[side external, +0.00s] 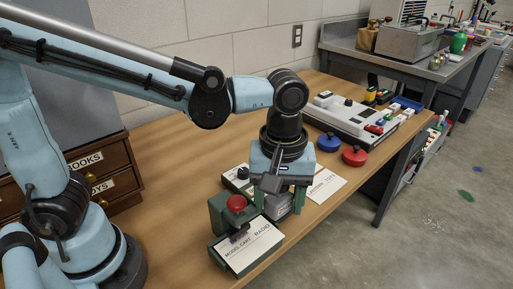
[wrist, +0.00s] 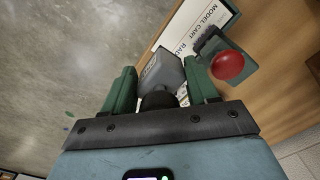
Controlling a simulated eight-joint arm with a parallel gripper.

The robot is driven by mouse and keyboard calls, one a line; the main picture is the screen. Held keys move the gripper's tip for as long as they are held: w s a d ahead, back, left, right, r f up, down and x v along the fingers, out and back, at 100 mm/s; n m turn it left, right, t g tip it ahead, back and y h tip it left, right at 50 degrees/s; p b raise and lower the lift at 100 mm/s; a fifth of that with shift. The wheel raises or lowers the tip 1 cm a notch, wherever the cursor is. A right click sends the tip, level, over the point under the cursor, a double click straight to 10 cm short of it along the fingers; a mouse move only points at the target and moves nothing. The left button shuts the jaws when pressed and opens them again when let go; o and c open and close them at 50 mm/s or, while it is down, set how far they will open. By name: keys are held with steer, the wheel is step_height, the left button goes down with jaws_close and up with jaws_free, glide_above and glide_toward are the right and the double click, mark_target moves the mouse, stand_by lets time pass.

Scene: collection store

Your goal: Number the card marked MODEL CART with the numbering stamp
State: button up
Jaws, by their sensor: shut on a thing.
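My gripper (side external: 279,200) has its two green fingers closed around a grey block with a dark round top, probably the numbering stamp (wrist: 163,72). It is low over the table, just right of a green device with a red knob (side external: 236,204). The device also shows in the wrist view, where its red knob (wrist: 228,66) is clear. A white card area (side external: 247,250) reads MODEL CART and RADIO; whether this is one card or two I cannot tell. It also shows in the wrist view (wrist: 205,22). The device covers part of it. The block's underside is hidden.
Another white card (side external: 323,186) lies behind my gripper. A black-knobbed item (side external: 242,173) stands to its left. A blue round thing (side external: 328,142) and a red one (side external: 354,156) lie farther back, by a pale machine (side external: 345,118). The table's right edge is close.

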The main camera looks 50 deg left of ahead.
step_height(320, 180, up, 3)
steer(key=shift+r, duration=0.15)
steer(key=shift+r+m, duration=0.35)
steer(key=shift+m, duration=0.05)
steer(key=m, duration=0.3)
steer(key=a+m, duration=0.1)
steer(key=m, duration=0.4)
glide_toward(271, 237)
steer(key=shift+f, duration=2.7)
steer(key=shift+f, duration=0.55)
steer(key=shift+r, duration=3.55)
steer(key=shift+w+a, duration=0.1)
